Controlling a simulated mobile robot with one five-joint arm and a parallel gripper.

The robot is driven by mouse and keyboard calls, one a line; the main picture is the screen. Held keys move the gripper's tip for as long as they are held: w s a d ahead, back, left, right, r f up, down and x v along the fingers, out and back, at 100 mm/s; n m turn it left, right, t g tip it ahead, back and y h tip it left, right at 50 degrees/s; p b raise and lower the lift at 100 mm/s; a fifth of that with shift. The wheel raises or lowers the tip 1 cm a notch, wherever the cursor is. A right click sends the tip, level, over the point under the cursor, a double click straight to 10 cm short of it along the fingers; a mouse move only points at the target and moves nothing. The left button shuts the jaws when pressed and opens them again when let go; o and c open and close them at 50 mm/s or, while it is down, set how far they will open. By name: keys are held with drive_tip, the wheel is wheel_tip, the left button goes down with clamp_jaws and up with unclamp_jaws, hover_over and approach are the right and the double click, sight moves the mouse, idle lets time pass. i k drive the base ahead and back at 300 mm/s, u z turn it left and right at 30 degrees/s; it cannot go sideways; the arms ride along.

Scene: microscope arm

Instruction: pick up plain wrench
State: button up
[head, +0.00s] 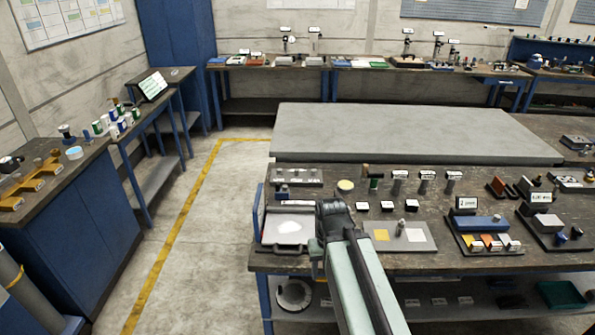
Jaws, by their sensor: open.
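I cannot pick out a plain wrench in the head view; the small items on the benches are too small to tell apart. My own arm rises from the bottom edge to a dark joint in front of the near workbench (470,262). My gripper does not show; it may be hidden behind or below the arm. Part of a pale tray (288,222) with a handle shows just left of the arm's joint.
A grey board with a yellow square (382,236) and a blue block (482,222) with coloured pieces lie right of my arm. A large grey slab (400,130) lies behind. A blue cabinet bench (70,235) stands left. The floor aisle (190,250) between is clear.

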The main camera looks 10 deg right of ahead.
sight(373, 188)
drive_tip(key=z, duration=0.05)
drive_tip(key=i, duration=1.45)
drive_tip(key=u, duration=0.1)
